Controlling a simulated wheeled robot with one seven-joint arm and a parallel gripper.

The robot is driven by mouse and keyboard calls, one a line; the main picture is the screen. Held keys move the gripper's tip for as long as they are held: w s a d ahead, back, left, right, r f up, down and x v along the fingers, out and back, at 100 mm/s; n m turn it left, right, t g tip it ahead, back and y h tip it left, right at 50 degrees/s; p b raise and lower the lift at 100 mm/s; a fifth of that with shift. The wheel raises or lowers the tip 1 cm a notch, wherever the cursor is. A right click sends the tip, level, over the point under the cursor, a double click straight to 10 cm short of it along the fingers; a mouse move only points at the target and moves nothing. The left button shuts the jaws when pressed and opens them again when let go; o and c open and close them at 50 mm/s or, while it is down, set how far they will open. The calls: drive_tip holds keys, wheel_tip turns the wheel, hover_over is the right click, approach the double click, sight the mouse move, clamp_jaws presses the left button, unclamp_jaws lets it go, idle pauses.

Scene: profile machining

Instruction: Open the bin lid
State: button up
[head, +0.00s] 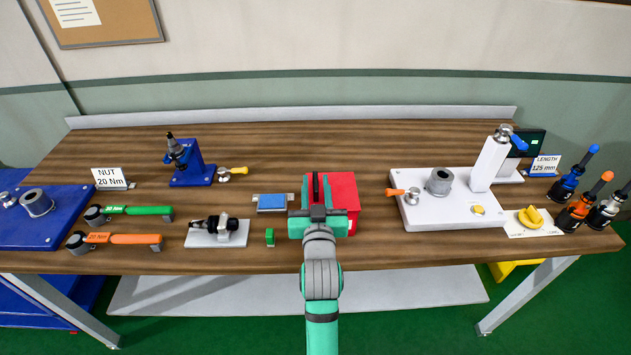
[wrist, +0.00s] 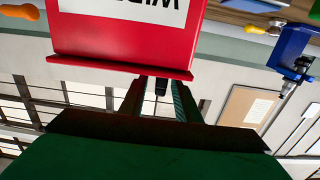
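The red bin (head: 345,188) stands on the wooden bench at the centre, partly hidden behind my gripper. Its red lid looks shut in the head view. In the wrist view the bin's red front (wrist: 125,45) hangs upside down with a white label, and a red rim (wrist: 120,68) runs along its edge. A small dark handle (wrist: 161,86) shows at that rim. My gripper (wrist: 160,98) is open, its two fingers on either side of the handle with a gap visible. In the head view my gripper (head: 317,212) is at the bin's near left side.
A blue-topped tray (head: 272,202) and a small green block (head: 270,237) lie left of the bin. A white fixture plate (head: 450,215) with an orange-handled clamp stands to the right. A dark tool on a white stand (head: 217,233) is further left.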

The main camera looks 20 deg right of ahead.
drive_tip(key=shift+x, duration=0.8)
drive_tip(key=shift+c, duration=0.6)
clamp_jaws()
drive_tip(key=shift+d, duration=0.15)
